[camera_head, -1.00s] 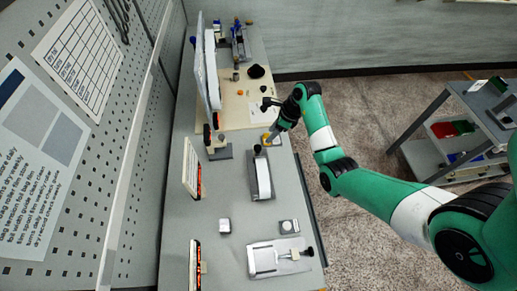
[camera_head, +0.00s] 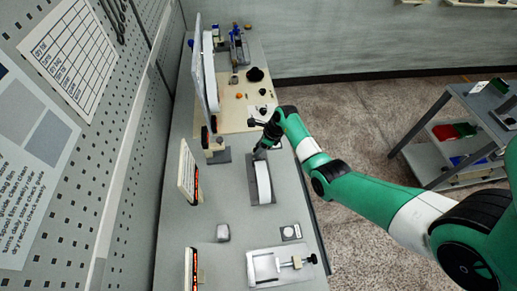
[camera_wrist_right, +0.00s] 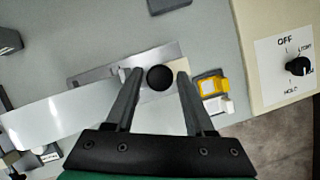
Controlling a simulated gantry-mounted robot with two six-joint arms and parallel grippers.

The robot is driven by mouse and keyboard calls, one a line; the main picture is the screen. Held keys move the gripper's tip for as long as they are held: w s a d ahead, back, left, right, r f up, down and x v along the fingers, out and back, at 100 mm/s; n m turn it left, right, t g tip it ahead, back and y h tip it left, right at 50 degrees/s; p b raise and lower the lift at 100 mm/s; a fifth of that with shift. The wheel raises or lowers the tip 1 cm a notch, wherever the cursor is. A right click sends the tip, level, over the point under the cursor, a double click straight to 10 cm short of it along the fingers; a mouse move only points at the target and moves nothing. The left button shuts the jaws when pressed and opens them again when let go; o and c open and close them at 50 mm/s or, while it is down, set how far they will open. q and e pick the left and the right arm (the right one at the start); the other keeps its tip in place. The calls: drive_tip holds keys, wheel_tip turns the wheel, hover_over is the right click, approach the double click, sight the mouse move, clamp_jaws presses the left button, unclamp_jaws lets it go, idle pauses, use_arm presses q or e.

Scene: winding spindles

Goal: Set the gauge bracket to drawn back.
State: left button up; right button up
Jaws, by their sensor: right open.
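A long pale fixture (camera_head: 263,182) on a grey base stands in the middle of the bench; I take it for the gauge bracket but see no label naming it. It also shows in the right wrist view (camera_wrist_right: 60,118), running off to the left. A round black knob (camera_wrist_right: 160,78) is at its end, over a metal plate. My right gripper (camera_wrist_right: 157,76) is open, with one finger on each side of the knob and small gaps visible. In the head view the right gripper (camera_head: 260,152) is at the fixture's far end and hides the knob. My left gripper is not in view.
A yellow and white part (camera_wrist_right: 211,92) lies close to the right finger. A dial panel (camera_wrist_right: 285,68) with a black knob is farther right.

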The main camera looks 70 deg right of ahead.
clamp_jaws()
idle(1.3)
